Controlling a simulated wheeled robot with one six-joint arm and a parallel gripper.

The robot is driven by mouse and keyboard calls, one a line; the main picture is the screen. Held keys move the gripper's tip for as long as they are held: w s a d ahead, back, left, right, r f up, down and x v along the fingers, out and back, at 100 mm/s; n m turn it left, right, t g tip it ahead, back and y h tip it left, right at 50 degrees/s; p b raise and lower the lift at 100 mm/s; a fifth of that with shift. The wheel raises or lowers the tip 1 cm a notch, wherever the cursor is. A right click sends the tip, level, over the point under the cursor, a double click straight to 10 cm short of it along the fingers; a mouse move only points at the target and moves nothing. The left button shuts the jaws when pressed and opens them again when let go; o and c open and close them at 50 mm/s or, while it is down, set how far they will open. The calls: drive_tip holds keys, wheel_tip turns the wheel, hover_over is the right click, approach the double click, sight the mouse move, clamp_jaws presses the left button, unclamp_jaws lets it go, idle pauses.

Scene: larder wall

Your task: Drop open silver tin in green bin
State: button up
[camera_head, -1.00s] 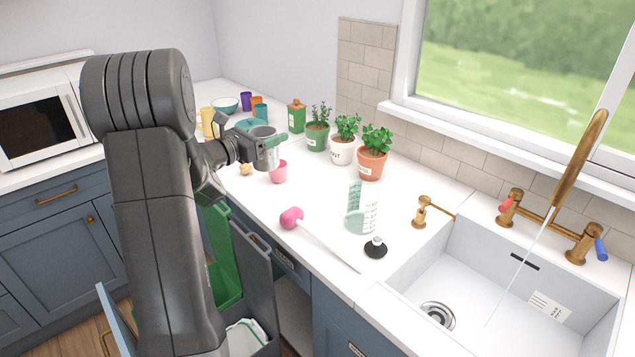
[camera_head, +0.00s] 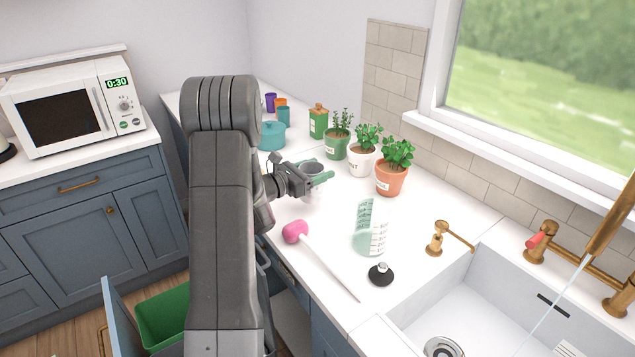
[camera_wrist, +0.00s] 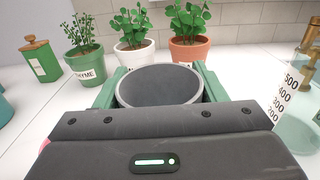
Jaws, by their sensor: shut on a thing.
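The open silver tin (camera_wrist: 160,86) is between the green fingers of my gripper (camera_wrist: 158,90) in the wrist view, its round open top facing up. In the head view my gripper (camera_head: 316,177) is shut on the tin (camera_head: 313,167) over the counter, left of the potted plants. The tin's lower part is hard to make out there. The green bin (camera_head: 163,318) stands low in the pulled-out cabinet at the lower left, partly hidden by my arm. The part of its inside that shows looks empty.
Potted plants (camera_head: 391,178) stand along the wall, with a green canister (camera_head: 318,121) and teal pot (camera_head: 271,135) beyond. A measuring jug (camera_head: 370,228), a pink-ended tool (camera_head: 295,232) and a black stopper (camera_head: 381,274) lie nearer the sink. Water runs from the tap.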

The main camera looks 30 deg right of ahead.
drive_tip(key=shift+f+p, duration=0.3)
drive_tip(key=shift+f, duration=1.7)
drive_tip(key=shift+f+b, duration=0.25)
drive_tip(key=shift+b, duration=0.05)
drive_tip(key=o, duration=1)
drive_tip(key=shift+r, duration=0.1)
drive_tip(key=shift+r, duration=0.1)
